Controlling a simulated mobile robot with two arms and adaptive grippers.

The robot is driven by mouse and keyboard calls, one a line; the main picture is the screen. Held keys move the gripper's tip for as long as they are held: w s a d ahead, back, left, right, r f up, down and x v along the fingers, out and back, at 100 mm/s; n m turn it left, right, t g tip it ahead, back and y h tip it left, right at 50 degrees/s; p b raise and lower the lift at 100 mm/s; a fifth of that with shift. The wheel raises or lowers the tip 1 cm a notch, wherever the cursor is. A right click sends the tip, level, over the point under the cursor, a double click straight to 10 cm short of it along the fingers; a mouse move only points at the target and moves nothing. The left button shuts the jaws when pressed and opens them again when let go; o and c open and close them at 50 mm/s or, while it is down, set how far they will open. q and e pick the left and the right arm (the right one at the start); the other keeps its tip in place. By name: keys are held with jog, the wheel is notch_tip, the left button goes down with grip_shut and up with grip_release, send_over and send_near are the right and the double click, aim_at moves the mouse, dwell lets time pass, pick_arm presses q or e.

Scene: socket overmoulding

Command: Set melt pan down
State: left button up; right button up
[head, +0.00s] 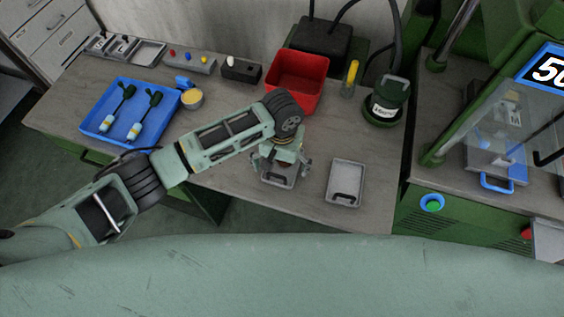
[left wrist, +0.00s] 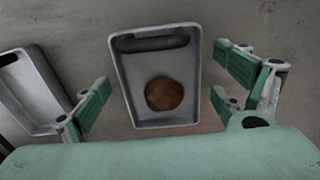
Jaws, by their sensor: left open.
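A shallow grey pan (head: 277,181) lies on the bench under my left gripper (head: 281,166). In the left wrist view this pan (left wrist: 121,84) has a dark handle at one end and a round reddish-brown lump (left wrist: 164,94) inside. The fingers of my left gripper (left wrist: 160,100) are spread apart on either side of the pan, with visible gaps, and hold nothing. In the head view the gripper and arm hide part of the pan. A second grey pan (head: 346,184) lies flat to its right, and its inside looks empty. My right gripper is not in view.
A red bin (head: 297,80) and a green pot (head: 383,108) stand behind my gripper. A blue tray (head: 92,128) with two tools lies at the left. A green machine (head: 470,212) borders the bench at the right. Bare bench (head: 335,137) shows behind the second pan.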

aim_at(282, 169)
pick_arm(q)
notch_tip(282, 169, up, 12)
jog(key=b, duration=0.1)
jog(key=shift+r, duration=0.15)
dwell(0.5)
dwell(0.3)
